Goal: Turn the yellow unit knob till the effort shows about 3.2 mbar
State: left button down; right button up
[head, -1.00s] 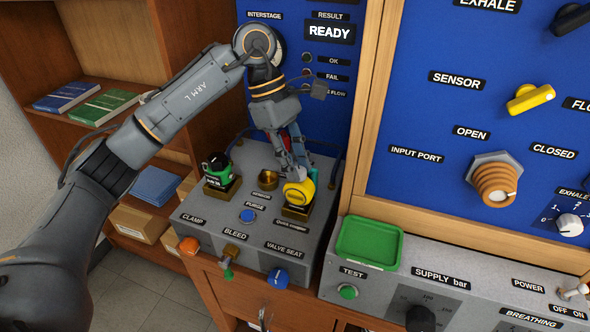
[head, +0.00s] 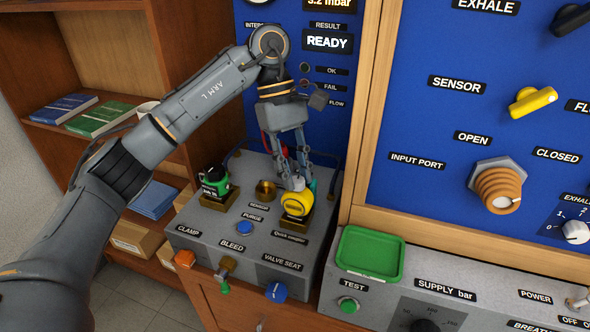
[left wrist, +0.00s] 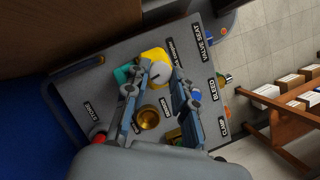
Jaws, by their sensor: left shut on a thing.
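The yellow unit (head: 296,204) stands upright in a brass seat at the right of the grey bench box. Its pale round knob (left wrist: 160,72) is on top and shows between my fingers in the left wrist view. My left gripper (head: 294,182) comes down from above and is shut on this knob; the fingertips partly hide it. The yellow unit's body (left wrist: 154,56) also shows in the left wrist view. The effort display (head: 330,4), cut by the top edge of the head view, reads 3.2 mbar. My right gripper is not in view.
A green-and-black unit (head: 214,182) stands at the left of the box, with an empty brass seat (head: 266,190) between the units. The result display (head: 327,42) reads READY. A green tray (head: 370,252) lies to the right. Blue and orange knobs line the box front.

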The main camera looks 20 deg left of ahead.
pick_arm(q)
jog(key=c, duration=1.1)
grip_release()
jog(key=v, duration=1.2)
jog(key=shift+s+f, duration=0.1)
jog(key=shift+f, duration=0.05)
